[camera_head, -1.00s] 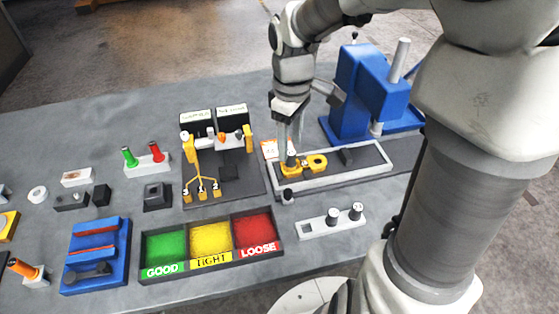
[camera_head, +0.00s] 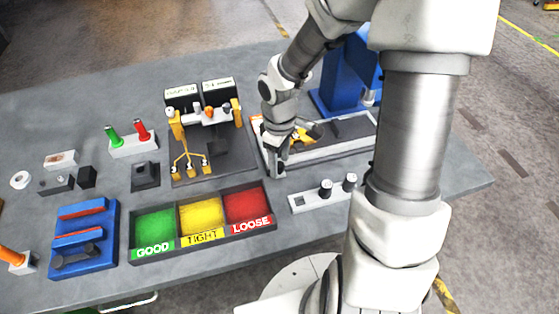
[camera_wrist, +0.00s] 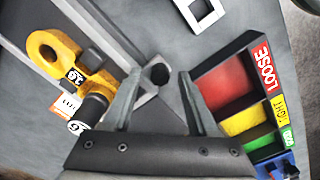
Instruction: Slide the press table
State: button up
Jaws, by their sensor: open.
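The press table (camera_head: 333,152) is a pale-framed tray with a dark bed, in front of the blue press (camera_head: 338,80). Its near left corner has a dark round knob (camera_wrist: 158,73), seen between my fingertips in the wrist view. My gripper (camera_head: 274,172) is open and points down at that corner in the head view. In the wrist view the gripper (camera_wrist: 160,80) has one finger on each side of the knob; I cannot tell whether either touches it. A yellow casting (camera_wrist: 70,62) with a dark cylinder (camera_wrist: 92,108) lies on the table. My arm partly hides the table and press.
A tray with green, yellow and red bins (camera_head: 203,255) stands just in front and left. A gauge fixture (camera_head: 205,165) stands close to the left. The bench is bare between these.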

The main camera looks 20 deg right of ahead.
jog(key=shift+c, duration=0.3)
grip_shut()
dwell(1.2)
